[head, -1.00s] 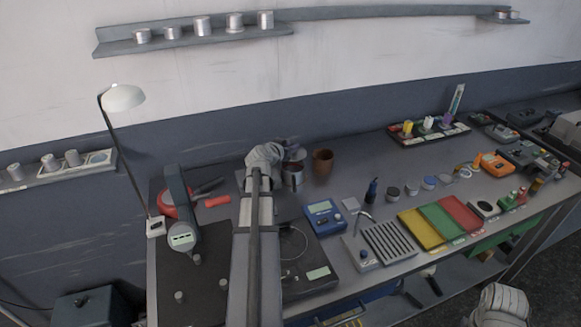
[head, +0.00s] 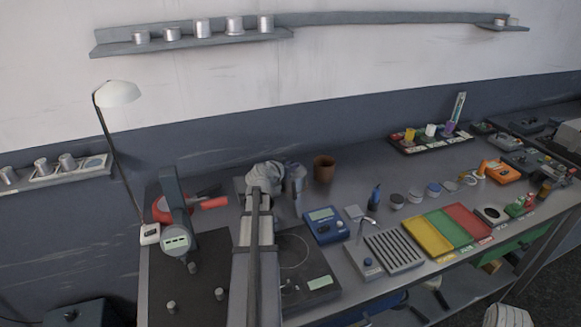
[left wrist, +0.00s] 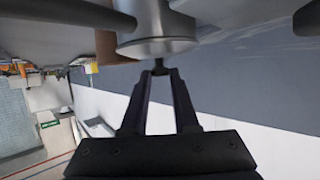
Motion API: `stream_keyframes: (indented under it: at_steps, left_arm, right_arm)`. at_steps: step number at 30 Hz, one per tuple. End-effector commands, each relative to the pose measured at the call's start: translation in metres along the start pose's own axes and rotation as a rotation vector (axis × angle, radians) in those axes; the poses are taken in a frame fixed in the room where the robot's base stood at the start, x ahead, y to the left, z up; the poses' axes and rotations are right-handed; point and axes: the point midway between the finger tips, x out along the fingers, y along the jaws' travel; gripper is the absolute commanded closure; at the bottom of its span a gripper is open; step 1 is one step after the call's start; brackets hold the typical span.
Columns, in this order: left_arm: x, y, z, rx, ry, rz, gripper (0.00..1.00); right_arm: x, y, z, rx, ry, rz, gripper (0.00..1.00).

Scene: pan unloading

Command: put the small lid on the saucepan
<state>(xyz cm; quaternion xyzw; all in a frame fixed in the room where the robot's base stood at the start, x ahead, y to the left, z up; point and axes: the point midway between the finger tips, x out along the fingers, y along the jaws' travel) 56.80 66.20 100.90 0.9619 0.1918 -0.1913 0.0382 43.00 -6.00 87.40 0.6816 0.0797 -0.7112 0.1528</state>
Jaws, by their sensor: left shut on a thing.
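In the left wrist view my left gripper (left wrist: 160,74) is shut on the small dark knob of the small lid (left wrist: 157,47). The lid is metallic with a wide rim, and a narrower metal body, apparently the saucepan (left wrist: 154,14), shows against it. I cannot tell whether the lid rests fully on the saucepan or is slightly apart. In the head view the metallic saucepan (head: 298,186) stands at the back of the bench, partly hidden by my left gripper (head: 284,172). The gripper fingers are hard to make out there. My right gripper is not in view.
A brown cup (head: 324,168) stands just right of the saucepan. A blue meter (head: 325,224) and colored trays (head: 448,228) stand to the right.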

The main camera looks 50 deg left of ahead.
Motion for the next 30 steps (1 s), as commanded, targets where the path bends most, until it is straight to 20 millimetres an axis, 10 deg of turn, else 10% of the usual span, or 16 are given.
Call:
stream_keyframes:
  at_steps: [2, 3, 11, 21, 30]
  left_arm:
    - [0.002, 0.000, 0.004, 0.000, 0.000, 0.000, 1.00]
    - [0.002, 0.000, 0.004, 0.000, 0.000, 0.000, 0.71]
    - [0.001, 0.000, 0.003, 0.000, 0.000, 0.000, 0.42]
    - [-0.001, 0.000, -0.003, 0.000, 0.000, 0.000, 0.42]
    - [-0.062, 0.002, 0.013, -0.002, 0.000, -0.003, 0.42]
  right_arm:
    - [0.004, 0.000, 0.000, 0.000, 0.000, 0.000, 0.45]
    - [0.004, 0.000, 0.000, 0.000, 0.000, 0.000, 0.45]
    - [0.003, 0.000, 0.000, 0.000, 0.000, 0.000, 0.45]
    - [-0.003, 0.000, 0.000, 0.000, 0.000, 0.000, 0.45]
    - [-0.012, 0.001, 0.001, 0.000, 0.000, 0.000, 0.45]
